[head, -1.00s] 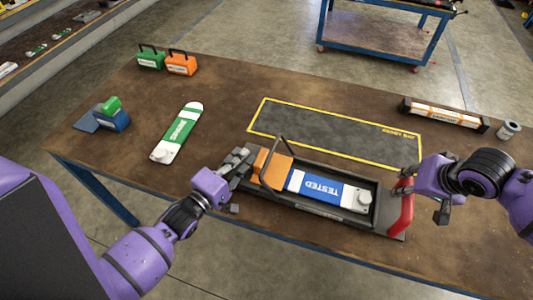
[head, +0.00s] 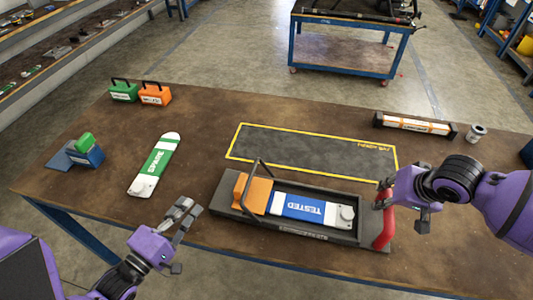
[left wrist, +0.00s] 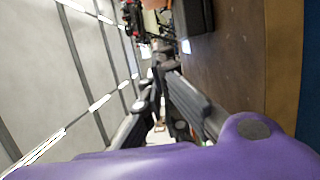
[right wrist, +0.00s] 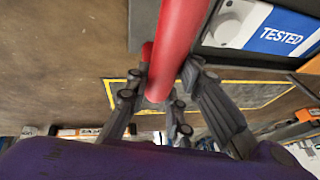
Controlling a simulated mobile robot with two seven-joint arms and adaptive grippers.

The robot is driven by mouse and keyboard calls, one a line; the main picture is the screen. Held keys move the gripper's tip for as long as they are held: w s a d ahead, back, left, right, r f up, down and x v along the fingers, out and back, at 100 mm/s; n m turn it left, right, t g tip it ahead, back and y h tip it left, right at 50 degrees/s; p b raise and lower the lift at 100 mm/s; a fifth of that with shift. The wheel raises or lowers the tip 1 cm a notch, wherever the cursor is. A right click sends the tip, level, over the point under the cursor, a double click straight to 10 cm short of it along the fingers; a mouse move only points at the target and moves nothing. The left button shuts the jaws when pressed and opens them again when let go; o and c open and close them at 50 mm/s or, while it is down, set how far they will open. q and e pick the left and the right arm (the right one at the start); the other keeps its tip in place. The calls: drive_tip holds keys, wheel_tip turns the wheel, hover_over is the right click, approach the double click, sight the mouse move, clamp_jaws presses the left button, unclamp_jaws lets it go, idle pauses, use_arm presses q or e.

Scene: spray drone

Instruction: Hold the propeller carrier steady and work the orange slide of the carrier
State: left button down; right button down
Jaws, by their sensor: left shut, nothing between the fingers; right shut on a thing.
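The propeller carrier is a long dark tray (head: 223,201) on the bench. Its orange slide (head: 255,196) sits near the left end, beside a blue-and-white propeller marked TESTED (head: 304,208), which also shows in the right wrist view (right wrist: 282,30). A thin grey bar (head: 263,172) arches over the slide. My right gripper (head: 384,200) is shut on the red handle (head: 384,232) at the carrier's right end; the right wrist view shows the handle (right wrist: 180,40) between its fingers. My left gripper (head: 186,212) is shut and empty, left of the carrier and apart from it.
A green-and-white propeller marked SPARE (head: 155,165) lies to the left. A yellow-outlined dark bay (head: 310,153) is behind the carrier. Green (head: 124,91) and orange (head: 155,94) boxes stand at the back left. An orange-and-white bar (head: 415,126) and a can (head: 476,133) are at the back right.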

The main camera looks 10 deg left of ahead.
idle(0.3)
drive_tip(key=c, duration=1.5)
unclamp_jaws()
drive_tip(key=shift+d, duration=0.1)
drive_tip(key=shift+o, duration=0.2)
